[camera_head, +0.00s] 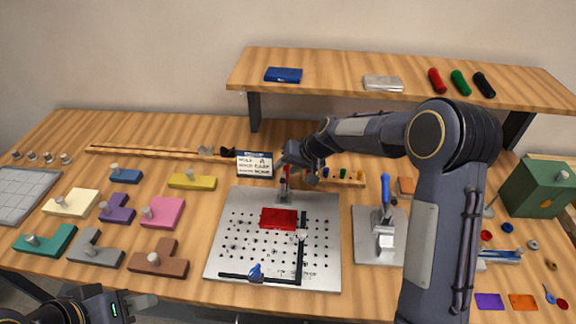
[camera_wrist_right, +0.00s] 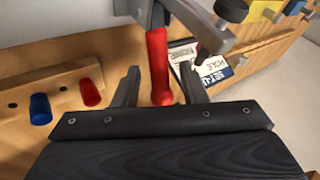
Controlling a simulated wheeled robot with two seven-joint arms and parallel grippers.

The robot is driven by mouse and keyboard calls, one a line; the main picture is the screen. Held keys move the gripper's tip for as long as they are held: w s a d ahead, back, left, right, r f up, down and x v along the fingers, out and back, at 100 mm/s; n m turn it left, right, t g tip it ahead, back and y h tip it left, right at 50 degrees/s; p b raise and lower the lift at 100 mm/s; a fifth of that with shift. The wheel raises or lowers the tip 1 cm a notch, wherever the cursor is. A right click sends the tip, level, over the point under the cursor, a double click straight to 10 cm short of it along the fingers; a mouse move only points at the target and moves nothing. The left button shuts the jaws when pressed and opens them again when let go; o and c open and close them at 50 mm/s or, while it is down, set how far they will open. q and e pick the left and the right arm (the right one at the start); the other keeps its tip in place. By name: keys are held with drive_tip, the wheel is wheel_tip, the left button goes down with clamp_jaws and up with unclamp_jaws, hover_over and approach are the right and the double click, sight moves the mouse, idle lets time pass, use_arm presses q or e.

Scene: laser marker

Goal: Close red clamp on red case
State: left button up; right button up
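The red case (camera_head: 279,219) lies flat on the perforated metal plate (camera_head: 222,262). The red clamp (camera_head: 284,190) stands at the plate's back edge, behind the case, and my right gripper partly hides it. Its red handle (camera_wrist_right: 157,50) looks upright in the head view. In the right wrist view, my right gripper (camera_wrist_right: 162,72) is open, with one finger on each side of the red handle and a visible gap to each. My right gripper (camera_head: 298,168) is just above the clamp in the head view. My left gripper (camera_head: 138,302) is at the lower left, away from the case; its opening is unclear.
A black L-shaped bar (camera_head: 299,262) and a small blue clamp (camera_head: 255,272) sit on the plate. A sign card (camera_head: 254,164) stands behind it. A blue-handled press clamp (camera_head: 386,190) is right of the plate. Colored blocks fill the left; a raised shelf (camera_head: 330,68) spans the back.

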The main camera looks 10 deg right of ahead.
clamp_jaws()
idle(0.3)
drive_tip(key=shift+f+b, duration=0.1)
drive_tip(key=shift+b, duration=0.3)
drive_tip(key=t+b, duration=0.1)
drive_tip(key=b, duration=0.3)
drive_tip(key=s+r+n+t+b, duration=0.1)
drive_tip(key=t+b, duration=0.1)
drive_tip(key=b, duration=0.1)
drive_tip(key=shift+s+a+b, duration=0.1)
drive_tip(key=shift+a+b, duration=0.1)
drive_tip(key=shift+b, duration=0.15)
drive_tip(key=shift+s+r+t+h+b, duration=0.15)
drive_tip(key=shift+r+t+h+b, duration=0.15)
drive_tip(key=shift+b, duration=0.1)
drive_tip(key=shift+r, duration=0.15)
